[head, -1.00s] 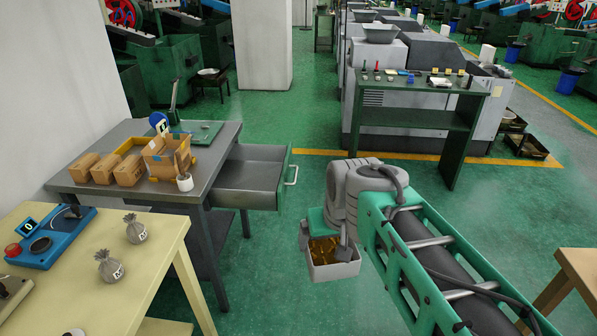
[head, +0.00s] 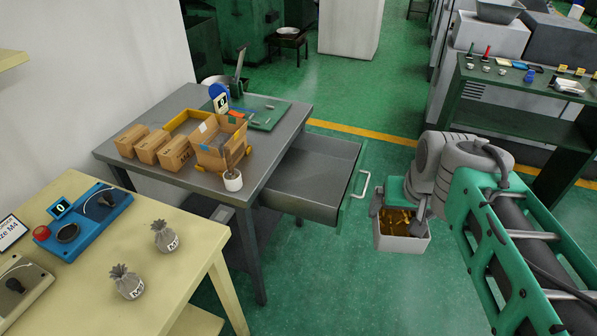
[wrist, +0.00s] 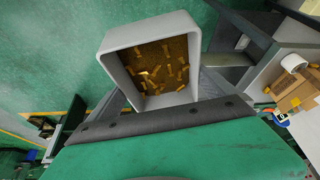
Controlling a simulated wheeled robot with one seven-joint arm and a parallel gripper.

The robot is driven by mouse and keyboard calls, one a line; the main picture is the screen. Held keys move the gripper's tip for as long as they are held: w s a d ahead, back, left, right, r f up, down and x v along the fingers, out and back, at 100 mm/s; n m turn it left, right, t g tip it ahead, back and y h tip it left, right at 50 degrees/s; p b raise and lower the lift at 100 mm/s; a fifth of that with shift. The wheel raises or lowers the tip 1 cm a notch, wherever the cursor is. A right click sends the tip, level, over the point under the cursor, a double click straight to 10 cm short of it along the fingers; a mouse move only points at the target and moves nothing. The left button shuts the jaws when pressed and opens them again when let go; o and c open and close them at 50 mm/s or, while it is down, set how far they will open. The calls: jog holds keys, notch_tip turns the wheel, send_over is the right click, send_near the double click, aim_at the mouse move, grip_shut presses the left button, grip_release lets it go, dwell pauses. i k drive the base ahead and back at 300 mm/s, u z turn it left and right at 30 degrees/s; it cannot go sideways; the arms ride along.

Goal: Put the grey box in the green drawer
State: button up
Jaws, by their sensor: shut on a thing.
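The grey box (head: 402,238) is an open-topped bin with small brass-coloured pieces inside. My gripper (head: 408,212) is shut on it and holds it in the air, to the right of the drawer's front. The box also shows in the wrist view (wrist: 107,62), with its opening facing the camera. The green drawer (head: 350,192) has a green front with a pale handle and a grey inside. It is pulled open from the grey table, and its visible floor looks empty.
A cream table (head: 190,265) with two small sacks stands at front left. A dark green bench (head: 520,115) is at right. Green floor lies open behind the drawer.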

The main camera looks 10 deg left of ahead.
aim_at(322, 184)
jog(key=u, duration=0.6)
jog(key=i, duration=0.7)
jog(key=u, duration=0.7)
jog(key=i, duration=0.5)
